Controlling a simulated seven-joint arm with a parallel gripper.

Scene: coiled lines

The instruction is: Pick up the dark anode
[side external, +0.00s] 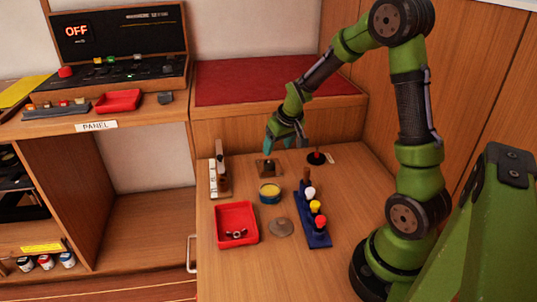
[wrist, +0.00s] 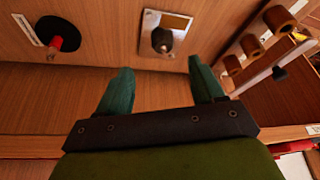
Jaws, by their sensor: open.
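A small dark upright piece (side external: 267,168), which looks like the dark anode, stands on a small square plate (side external: 276,175) at the back of the wooden table. In the wrist view the dark piece (wrist: 162,40) shows with a pale tip, on its shiny plate (wrist: 178,21). My gripper (side external: 286,143) is open and empty, above the table near this piece. In the wrist view my gripper's two green fingers (wrist: 161,78) are spread, with the piece beyond their tips and between them. They do not appear to touch it.
A black disc with a red peg (side external: 317,156) stands right of the plate. A white rack with brown cylinders (side external: 222,180) is left. Nearer are a round yellow-and-blue tin (side external: 269,192), a red tray (side external: 236,206), a grey disc (side external: 281,227) and a blue rack of coloured knobs (side external: 318,239).

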